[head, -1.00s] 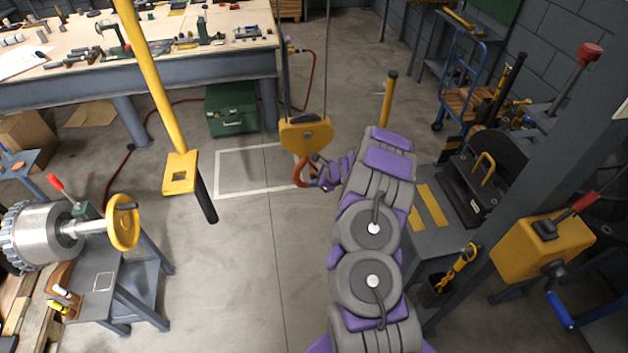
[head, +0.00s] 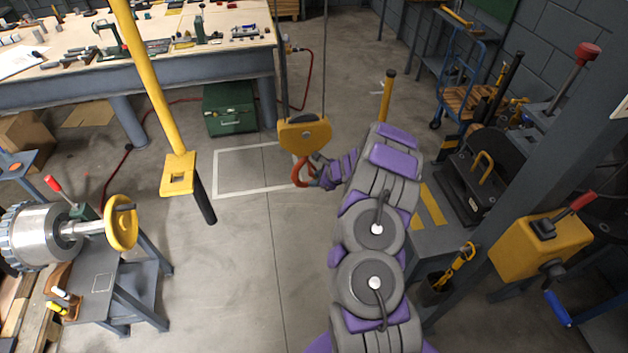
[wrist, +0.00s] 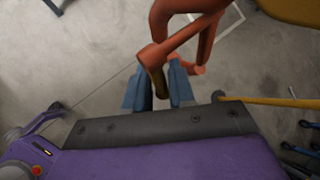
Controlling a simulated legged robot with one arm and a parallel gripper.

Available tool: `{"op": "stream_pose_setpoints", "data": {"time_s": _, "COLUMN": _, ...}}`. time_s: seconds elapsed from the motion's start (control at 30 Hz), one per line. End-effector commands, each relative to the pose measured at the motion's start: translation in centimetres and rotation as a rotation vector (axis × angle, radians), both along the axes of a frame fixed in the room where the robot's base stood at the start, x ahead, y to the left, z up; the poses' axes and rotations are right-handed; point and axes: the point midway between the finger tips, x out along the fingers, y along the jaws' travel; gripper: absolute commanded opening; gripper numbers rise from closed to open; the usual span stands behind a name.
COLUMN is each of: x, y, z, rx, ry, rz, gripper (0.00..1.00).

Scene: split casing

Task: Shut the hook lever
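A yellow hook block (head: 305,134) hangs from a cable in the middle of the head view, with an orange hook (head: 300,172) below it. In the wrist view the orange hook (wrist: 206,42) fills the top middle. Its hook lever (wrist: 182,40) slants down left from the hook and ends in a dark brass handle (wrist: 158,80). The lever's free end stands apart from the hook tip (wrist: 198,69). My gripper (wrist: 160,90) has blue fingers on both sides of the brass handle, seemingly closed on it. In the head view my gripper (head: 322,176) is small and its fingers are hard to see.
A yellow post (head: 150,85) hangs left of the hook, and another yellow post (head: 388,95) stands behind my arm. A green toolbox (head: 229,108) lies under the workbench (head: 180,88). A yellow handwheel (head: 121,222) is at the left. The floor below the hook is clear.

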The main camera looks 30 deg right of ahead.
Motion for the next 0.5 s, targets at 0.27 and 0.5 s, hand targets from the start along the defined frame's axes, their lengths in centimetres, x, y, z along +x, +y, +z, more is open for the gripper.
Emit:
{"op": "stream_pose_setpoints", "data": {"time_s": 0.27, "x": -3.4, "y": -1.8, "z": 4.4, "rx": 0.003, "ry": -0.002, "rz": -0.005, "gripper": 0.24}}
{"op": "stream_pose_setpoints", "data": {"time_s": 0.5, "x": -6.6, "y": -3.3, "z": 8.2, "rx": 0.002, "ry": 0.000, "rz": -0.002, "gripper": 0.24}}
